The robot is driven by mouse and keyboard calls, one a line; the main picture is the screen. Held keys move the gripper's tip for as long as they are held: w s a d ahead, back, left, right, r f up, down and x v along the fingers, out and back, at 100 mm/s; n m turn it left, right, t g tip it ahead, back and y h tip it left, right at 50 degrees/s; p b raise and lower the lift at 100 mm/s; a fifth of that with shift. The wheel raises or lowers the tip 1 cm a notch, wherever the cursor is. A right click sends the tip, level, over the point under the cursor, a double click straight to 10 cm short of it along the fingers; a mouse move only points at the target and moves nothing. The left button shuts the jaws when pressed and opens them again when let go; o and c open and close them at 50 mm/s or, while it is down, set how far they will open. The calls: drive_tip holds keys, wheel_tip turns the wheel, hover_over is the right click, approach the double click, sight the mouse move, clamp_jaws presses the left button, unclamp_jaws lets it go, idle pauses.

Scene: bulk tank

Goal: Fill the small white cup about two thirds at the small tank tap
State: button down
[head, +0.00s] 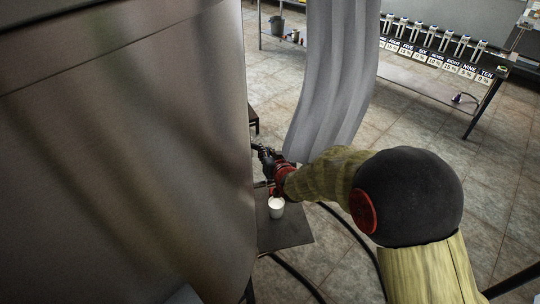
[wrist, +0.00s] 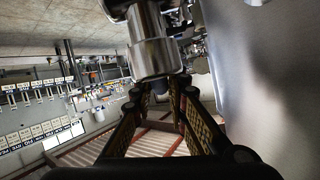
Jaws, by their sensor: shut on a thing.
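The small white cup (head: 276,207) stands upright on a dark grey stand (head: 292,232) beside the tank, just below my gripper (head: 266,160). Its fill level is too small to tell. In the wrist view, the small tank tap (wrist: 155,50) is a shiny metal cylinder close in front of my gripper (wrist: 165,92). My fingers reach in behind the tap's lower end and are shut on part of it, seemingly its handle. The held part is mostly hidden. In the head view, my arm hides most of the tap. The cup does not show in the wrist view.
The large steel tank (head: 130,150) fills the left side of the head view. A grey hanging curtain (head: 335,70) comes down close behind my gripper. Dark hoses (head: 298,275) lie on the tiled floor. A bench with numbered labels (head: 440,60) stands at the back right.

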drive_tip(key=shift+a+r+y, duration=0.1)
drive_tip(key=shift+y, duration=0.2)
drive_tip(key=c, duration=1.7)
unclamp_jaws()
drive_tip(key=shift+s, duration=0.15)
drive_tip(key=v, duration=1.1)
drive_tip(key=shift+s+r, duration=0.15)
drive_tip(key=shift+s, duration=0.2)
